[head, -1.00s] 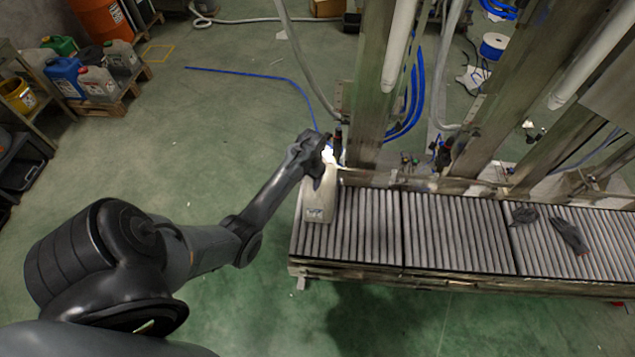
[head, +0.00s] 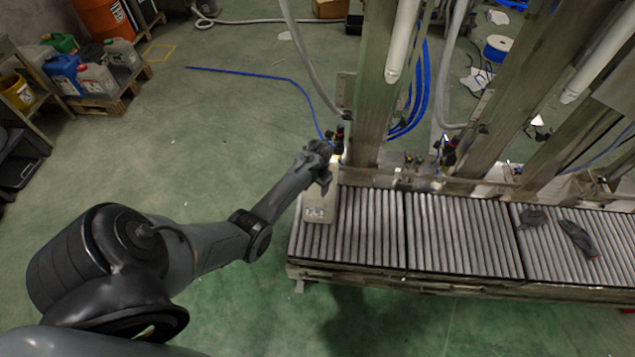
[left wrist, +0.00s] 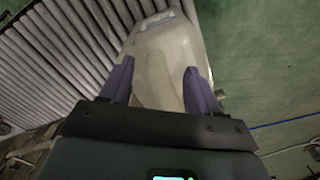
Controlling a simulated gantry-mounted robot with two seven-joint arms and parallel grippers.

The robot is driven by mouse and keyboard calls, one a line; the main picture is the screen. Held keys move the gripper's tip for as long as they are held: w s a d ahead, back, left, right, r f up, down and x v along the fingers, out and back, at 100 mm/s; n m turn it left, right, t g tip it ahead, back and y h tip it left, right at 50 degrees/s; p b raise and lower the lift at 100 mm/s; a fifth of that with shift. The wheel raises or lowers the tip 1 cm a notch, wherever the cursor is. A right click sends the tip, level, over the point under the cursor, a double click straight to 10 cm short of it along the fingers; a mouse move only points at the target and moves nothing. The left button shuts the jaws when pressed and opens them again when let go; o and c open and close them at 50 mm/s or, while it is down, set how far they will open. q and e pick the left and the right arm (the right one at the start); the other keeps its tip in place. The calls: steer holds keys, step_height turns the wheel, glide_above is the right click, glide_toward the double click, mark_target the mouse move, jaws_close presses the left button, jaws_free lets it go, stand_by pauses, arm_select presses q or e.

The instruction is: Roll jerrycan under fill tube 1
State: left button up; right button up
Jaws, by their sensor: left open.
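A pale beige jerrycan (head: 320,209) stands at the left end of the roller conveyor (head: 372,235). My left gripper (head: 325,176) is at its far side, at the top. In the left wrist view, the open fingers (left wrist: 160,88) lie on either side of the jerrycan (left wrist: 168,50); I cannot tell whether they touch it. A white vertical tube (head: 402,45) hangs beside the post behind the conveyor, right of the jerrycan. I cannot tell which tube is number 1. My right gripper is not in view.
Dark gloves (head: 578,239) lie on the conveyor at right, with clear rollers between them and the jerrycan. Posts (head: 375,110) and hoses stand behind the conveyor. Other cans (head: 97,80) sit on a pallet at upper left. Green floor is open at left.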

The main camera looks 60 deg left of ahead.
arm_select(q)
steer(key=shift+f, duration=0.6)
